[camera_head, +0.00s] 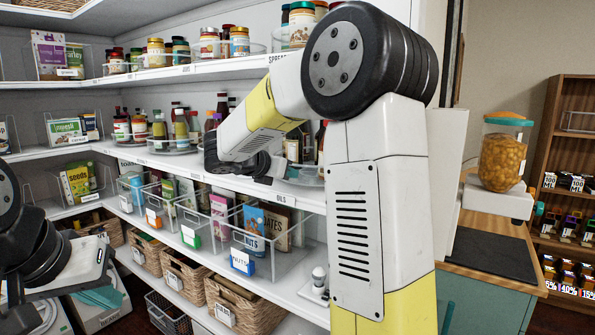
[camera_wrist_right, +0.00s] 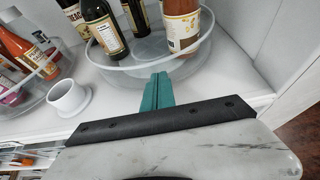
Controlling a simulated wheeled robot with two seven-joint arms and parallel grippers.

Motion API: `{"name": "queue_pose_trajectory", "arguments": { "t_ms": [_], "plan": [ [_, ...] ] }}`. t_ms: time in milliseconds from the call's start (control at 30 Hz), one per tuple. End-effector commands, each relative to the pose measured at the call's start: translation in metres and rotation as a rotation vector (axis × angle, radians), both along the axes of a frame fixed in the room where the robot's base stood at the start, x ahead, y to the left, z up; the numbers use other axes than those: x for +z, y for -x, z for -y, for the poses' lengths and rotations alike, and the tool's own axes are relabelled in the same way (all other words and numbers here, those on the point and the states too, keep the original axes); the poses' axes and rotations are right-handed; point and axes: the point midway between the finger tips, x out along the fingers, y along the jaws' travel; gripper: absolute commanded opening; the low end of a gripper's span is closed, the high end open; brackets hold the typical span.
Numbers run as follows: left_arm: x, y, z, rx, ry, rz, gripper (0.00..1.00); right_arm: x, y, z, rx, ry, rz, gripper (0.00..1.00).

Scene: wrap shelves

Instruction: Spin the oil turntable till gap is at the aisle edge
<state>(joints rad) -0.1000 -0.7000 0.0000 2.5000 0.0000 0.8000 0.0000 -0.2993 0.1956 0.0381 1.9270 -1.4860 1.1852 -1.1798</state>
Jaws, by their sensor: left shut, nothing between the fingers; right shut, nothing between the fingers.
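The oil turntable (camera_wrist_right: 115,70) is a clear round dish with a raised rim, near the shelf's front edge in the right wrist view. Several dark bottles (camera_wrist_right: 104,32) stand at its left and back, and an amber bottle (camera_wrist_right: 181,25) at its right. Between them the front of the dish looks bare. My right gripper (camera_wrist_right: 160,82) is shut and empty, its teal fingertips at the front rim; I cannot tell whether they touch. In the head view my right arm partly hides this turntable (camera_head: 306,181). My left gripper (camera_head: 105,297) is shut, low at the left, away from the turntable.
A second turntable (camera_wrist_right: 40,98) with sauce bottles stands at the left, beside a small white cup (camera_wrist_right: 69,97). Below are clear bins (camera_head: 285,262) and wicker baskets (camera_head: 240,312). A counter with an orange-filled jar (camera_head: 502,160) is at the right.

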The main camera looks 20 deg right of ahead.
Motion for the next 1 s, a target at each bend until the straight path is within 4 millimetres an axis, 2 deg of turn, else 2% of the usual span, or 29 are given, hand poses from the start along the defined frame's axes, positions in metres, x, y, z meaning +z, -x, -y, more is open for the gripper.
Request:
{"name": "queue_pose_trajectory", "arguments": {
  "t_ms": [233, 567, 767, 1000],
  "plan": [
    [0.000, 0.000, 0.000, 0.000, 0.000, 0.000, 0.00, 0.001, 0.009, 0.014, -0.005, 0.002, 0.002, 0.00],
    [0.000, 0.000, 0.000, 0.000, 0.000, 0.000, 0.00, 0.002, 0.010, 0.017, -0.005, 0.004, 0.003, 0.00],
    [0.000, 0.000, 0.000, 0.000, 0.000, 0.000, 0.00, 0.002, 0.014, 0.013, -0.004, 0.005, 0.004, 0.00],
    [0.000, 0.000, 0.000, 0.000, 0.000, 0.000, 0.00, 0.001, 0.029, 0.000, -0.004, 0.003, 0.003, 0.00]
  ]
}}
